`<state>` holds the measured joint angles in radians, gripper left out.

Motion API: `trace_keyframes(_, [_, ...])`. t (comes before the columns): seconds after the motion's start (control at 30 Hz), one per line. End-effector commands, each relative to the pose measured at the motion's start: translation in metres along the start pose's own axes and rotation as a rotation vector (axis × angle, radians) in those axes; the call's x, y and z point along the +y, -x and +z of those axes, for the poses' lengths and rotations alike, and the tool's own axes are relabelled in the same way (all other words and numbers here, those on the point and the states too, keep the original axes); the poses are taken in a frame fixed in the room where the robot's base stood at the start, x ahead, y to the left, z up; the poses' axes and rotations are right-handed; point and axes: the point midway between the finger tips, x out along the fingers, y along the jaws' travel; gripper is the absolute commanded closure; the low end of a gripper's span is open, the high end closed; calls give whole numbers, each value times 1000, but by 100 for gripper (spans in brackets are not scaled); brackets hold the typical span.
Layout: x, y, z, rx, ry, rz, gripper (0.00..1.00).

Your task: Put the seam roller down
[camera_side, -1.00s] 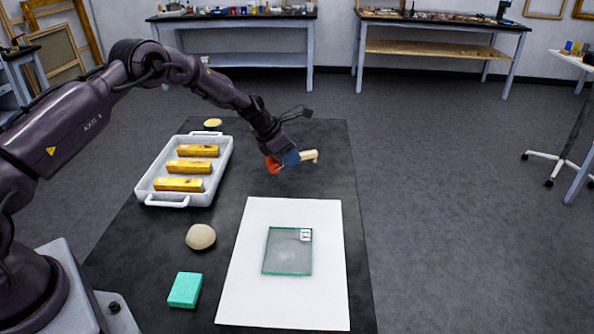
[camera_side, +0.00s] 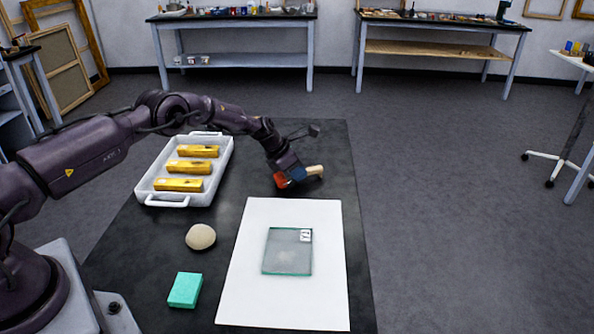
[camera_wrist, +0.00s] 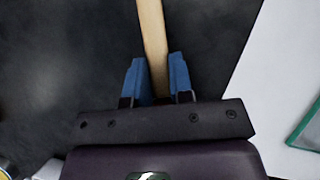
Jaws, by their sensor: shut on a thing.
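The seam roller (camera_side: 314,170) has a pale wooden handle and what looks like a red-orange end (camera_side: 281,180). My gripper (camera_side: 293,174) is shut on it, low over the black table top just beyond the white sheet. In the wrist view the blue fingers of my gripper (camera_wrist: 157,78) close on the wooden handle of the seam roller (camera_wrist: 152,35), which runs up out of the picture. The roller's far end is out of that view. I cannot tell whether the roller touches the table.
A white tray (camera_side: 150,198) with three gold bars stands to the left. A white sheet (camera_side: 245,285) carries a glass plate (camera_side: 287,255). A pale round stone-like thing (camera_side: 200,237) and a green block (camera_side: 185,290) lie left of the sheet. The black table right of my gripper is clear.

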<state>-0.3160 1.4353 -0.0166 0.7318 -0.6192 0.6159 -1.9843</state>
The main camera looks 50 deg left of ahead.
Motion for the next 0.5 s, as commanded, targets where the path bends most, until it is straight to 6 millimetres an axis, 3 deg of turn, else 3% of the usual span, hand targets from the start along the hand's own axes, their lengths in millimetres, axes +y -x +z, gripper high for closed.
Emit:
trace_keyframes(0.1, [0, -3, -2, 0, 0, 0, 100])
trace_keyframes(0.13, [0, -3, -2, 0, 0, 0, 75])
trace_keyframes(0.23, [0, -2, -2, 0, 0, 0, 54])
trace_keyframes(0.5, [0, -2, -1, 0, 0, 0, 54])
